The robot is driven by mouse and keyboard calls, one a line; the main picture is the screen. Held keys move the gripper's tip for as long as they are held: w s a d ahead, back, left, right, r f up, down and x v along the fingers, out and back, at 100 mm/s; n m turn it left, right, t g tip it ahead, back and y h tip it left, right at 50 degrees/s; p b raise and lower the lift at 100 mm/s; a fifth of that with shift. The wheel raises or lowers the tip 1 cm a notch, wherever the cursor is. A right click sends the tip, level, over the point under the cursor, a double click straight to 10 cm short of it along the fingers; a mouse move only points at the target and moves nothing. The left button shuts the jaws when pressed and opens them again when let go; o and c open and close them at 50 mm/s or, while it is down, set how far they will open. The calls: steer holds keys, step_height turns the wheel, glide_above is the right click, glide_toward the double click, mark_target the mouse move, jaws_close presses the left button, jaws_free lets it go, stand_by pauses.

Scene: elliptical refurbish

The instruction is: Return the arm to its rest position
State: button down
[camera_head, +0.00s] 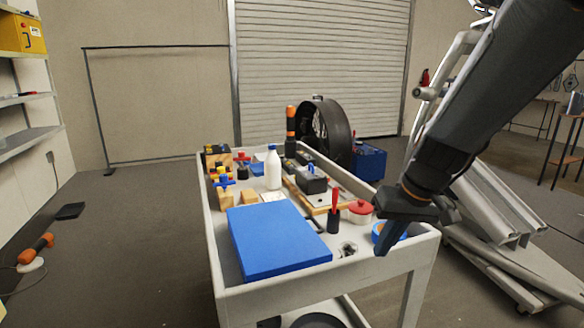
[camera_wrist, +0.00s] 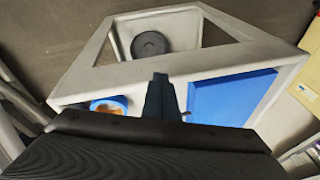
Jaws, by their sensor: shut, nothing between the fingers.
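My arm comes in from the upper right of the head view and reaches down over the right front corner of a white cart (camera_head: 318,276). My gripper (camera_head: 384,248) is shut and empty, pointing down beside a blue round container (camera_head: 378,230). In the wrist view my gripper (camera_wrist: 160,80) shows as one dark narrow shape above the cart. The blue container (camera_wrist: 104,98) with an orange-brown inside lies to its left there, and a blue flat board (camera_wrist: 230,100) lies to its right. The gripper hides part of the cart's surface.
The cart carries the blue board (camera_head: 275,240), a white bottle (camera_head: 272,168), a red-lidded pot (camera_head: 360,211) and a red-handled tool (camera_head: 334,212). A black fan (camera_head: 334,130) stands behind. Metal profiles (camera_head: 490,215) lean at the right. Floor at the left is mostly open.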

steer(key=s+f+g+h+p, duration=0.2)
steer(key=s+p, duration=0.2)
steer(key=s, duration=1.2)
steer(key=shift+a+f+m+g, duration=0.25)
steer(key=shift+a+m+g, duration=0.1)
steer(key=shift+m+g, duration=0.05)
